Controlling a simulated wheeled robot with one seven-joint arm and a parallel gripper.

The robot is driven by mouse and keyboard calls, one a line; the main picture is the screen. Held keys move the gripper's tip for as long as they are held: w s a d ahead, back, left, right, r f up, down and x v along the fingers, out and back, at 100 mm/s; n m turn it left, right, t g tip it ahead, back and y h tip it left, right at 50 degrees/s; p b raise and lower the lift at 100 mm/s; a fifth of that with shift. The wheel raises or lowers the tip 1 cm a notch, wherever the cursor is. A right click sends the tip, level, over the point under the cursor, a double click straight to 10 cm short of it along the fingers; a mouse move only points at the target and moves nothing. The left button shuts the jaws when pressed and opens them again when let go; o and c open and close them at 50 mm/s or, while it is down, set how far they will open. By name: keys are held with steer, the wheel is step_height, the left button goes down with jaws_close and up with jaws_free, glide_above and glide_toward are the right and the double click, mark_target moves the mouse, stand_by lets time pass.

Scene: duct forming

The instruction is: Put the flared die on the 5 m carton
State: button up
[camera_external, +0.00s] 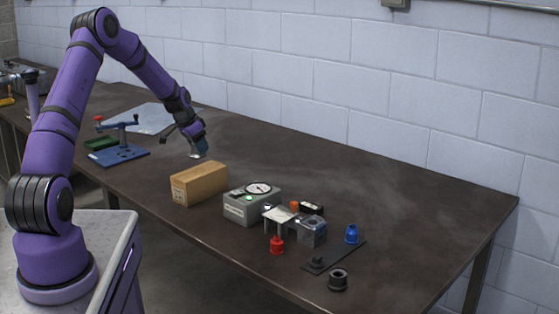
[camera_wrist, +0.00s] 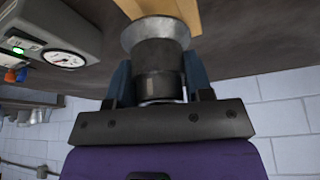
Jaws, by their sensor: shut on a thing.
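My gripper (camera_external: 203,149) is shut on the flared die (camera_wrist: 155,65), a dark grey cylinder with a wide, lighter flared rim. The blue fingers (camera_wrist: 158,82) stand on either side of it in the wrist view. In the external view the die is small and partly hidden by the fingers. The cardboard carton (camera_external: 199,184) lies on the bench; my gripper is above its back edge in the picture, and a gap shows between them. Part of the carton (camera_wrist: 188,9) shows beyond the die's rim in the wrist view. I cannot read a label on it.
A grey gauge box (camera_external: 250,207) stands right of the carton. Further right are a red piece (camera_external: 277,245), a clear box (camera_external: 313,232), a blue piece (camera_external: 352,234) and a black ring (camera_external: 338,280). A blue-based fixture (camera_external: 122,155) stands left. The bench's right end is clear.

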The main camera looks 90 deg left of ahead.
steer(key=shift+f, duration=2.6)
steer(key=shift+f, duration=0.1)
steer(key=o, duration=1.2)
